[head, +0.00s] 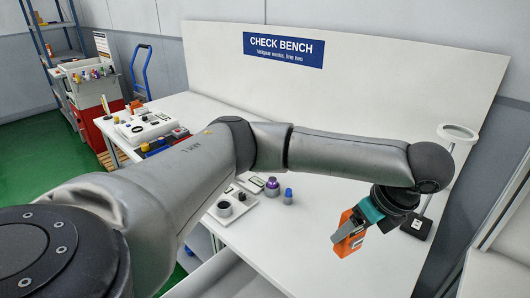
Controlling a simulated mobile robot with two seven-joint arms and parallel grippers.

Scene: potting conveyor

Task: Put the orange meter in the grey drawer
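The orange meter (354,243) is in my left gripper (347,232), at the right part of the white bench. A grey finger lies across the meter's face, and orange shows on both sides of it. The gripper is shut on it, and the meter looks tilted. I cannot tell whether it touches the bench top. A pale grey open drawer (196,283) shows at the bottom edge, below the bench front and left of the meter. Most of it is cut off by the frame or hidden by my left arm. My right gripper is not in view.
A white-ringed lamp or magnifier (458,133) stands right of the gripper on a dark base (416,228). A purple-capped jar (272,187), a blue-topped bottle (288,196) and a white block with a dark ring (226,209) stand mid-bench. The front right bench top (310,270) is clear.

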